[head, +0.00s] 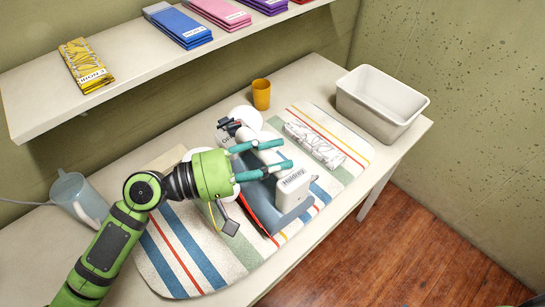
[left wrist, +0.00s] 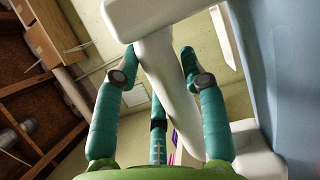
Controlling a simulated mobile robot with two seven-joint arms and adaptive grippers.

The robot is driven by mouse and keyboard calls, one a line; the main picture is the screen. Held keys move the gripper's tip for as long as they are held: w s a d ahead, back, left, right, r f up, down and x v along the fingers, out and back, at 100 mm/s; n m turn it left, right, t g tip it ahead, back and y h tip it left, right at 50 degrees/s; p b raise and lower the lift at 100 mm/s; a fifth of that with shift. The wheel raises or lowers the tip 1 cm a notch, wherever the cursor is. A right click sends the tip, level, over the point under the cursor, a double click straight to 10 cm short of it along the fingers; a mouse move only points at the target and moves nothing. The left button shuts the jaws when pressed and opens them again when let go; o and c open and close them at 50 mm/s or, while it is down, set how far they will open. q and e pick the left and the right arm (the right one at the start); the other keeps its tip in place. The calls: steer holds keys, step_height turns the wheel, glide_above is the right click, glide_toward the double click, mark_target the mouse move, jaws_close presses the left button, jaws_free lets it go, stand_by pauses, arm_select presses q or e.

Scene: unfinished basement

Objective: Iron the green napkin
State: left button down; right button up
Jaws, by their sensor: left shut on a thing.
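The iron, white and blue-grey with a lettered block (head: 294,182), is over the striped ironing mat (head: 180,262). My left gripper (head: 284,155) is shut on its white handle. In the left wrist view, the handle (left wrist: 160,62) passes between the teal fingers (left wrist: 152,68), beside the blue body (left wrist: 285,60). I cannot tell whether the iron touches the mat. I cannot make out a separate green napkin; the gripper and iron hide part of the mat. A white patterned strip (head: 315,143) lies over a grey-green band at the mat's right.
A white bin (head: 362,94) stands at the table's right end, and an orange cup (head: 261,94) stands at the back. A pale jug (head: 77,196) is at the left. The shelf (head: 115,48) above holds folded cloths, including a yellow one (head: 87,66).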

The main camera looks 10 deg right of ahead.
arm_select(q)
steer(key=shift+r+p, duration=2.9)
steer(key=shift+r, duration=1.1)
steer(key=shift+f, duration=0.1)
